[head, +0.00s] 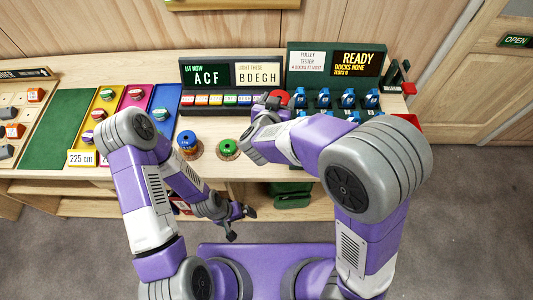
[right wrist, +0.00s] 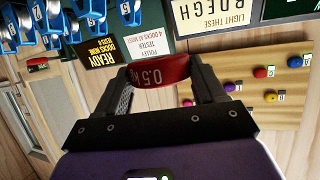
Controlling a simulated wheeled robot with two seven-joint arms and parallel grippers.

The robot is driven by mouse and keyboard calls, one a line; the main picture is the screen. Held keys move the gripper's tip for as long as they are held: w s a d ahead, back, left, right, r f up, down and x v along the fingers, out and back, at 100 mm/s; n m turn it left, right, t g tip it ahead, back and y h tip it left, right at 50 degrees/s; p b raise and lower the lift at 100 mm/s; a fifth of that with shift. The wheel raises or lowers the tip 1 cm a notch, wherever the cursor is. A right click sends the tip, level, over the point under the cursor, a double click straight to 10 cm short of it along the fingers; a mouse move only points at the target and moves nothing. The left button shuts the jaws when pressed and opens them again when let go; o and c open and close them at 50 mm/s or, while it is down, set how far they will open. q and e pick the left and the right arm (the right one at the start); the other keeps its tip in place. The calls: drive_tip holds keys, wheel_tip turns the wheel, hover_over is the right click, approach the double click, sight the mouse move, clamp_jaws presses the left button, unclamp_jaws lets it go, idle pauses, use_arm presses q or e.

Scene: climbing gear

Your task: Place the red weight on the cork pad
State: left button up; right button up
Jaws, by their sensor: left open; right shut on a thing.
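The red weight (right wrist: 160,70), marked 0.5 kg, is between the fingers of my right gripper (right wrist: 163,85) in the right wrist view. In the head view the red weight (head: 281,96) shows beside my right gripper (head: 266,103), in front of the display panels. A blue weight (head: 187,139) and a green weight (head: 228,147) stand on the table, with brown, cork-like rims under them. I cannot make out a bare cork pad; my right arm hides part of the table. My left gripper (head: 240,221) is open and empty, in front of the table's edge.
The pulley tester (head: 306,61) with several blue pulleys stands behind my right arm. A sign panel (head: 208,74) with a row of coloured blocks is left of it. Coloured trays (head: 165,105) and a green mat (head: 57,130) lie at left. A strip of bare table shows around the weights.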

drive_tip(key=s+a+f+b, duration=0.1)
drive_tip(key=s+f, duration=0.1)
drive_tip(key=f, duration=0.1)
drive_tip(key=s+a+f+m+h+b, duration=0.1)
drive_tip(key=s+f+b, duration=0.1)
drive_tip(key=f, duration=0.2)
drive_tip(key=s+a+f+h+b, duration=0.1)
drive_tip(key=s+f, duration=0.1)
drive_tip(key=f, duration=0.1)
drive_tip(key=shift+a+f, duration=0.15)
drive_tip(key=shift+a, duration=0.2)
use_arm(q)
wheel_tip(320, 180, down, 8)
drive_tip(key=b, duration=0.2)
drive_tip(key=shift+r+b, duration=0.15)
drive_tip(key=shift+b, duration=0.15)
use_arm(e)
drive_tip(key=shift+m, duration=0.3)
drive_tip(key=shift+f, duration=2.35)
drive_tip(key=shift+f, duration=0.1)
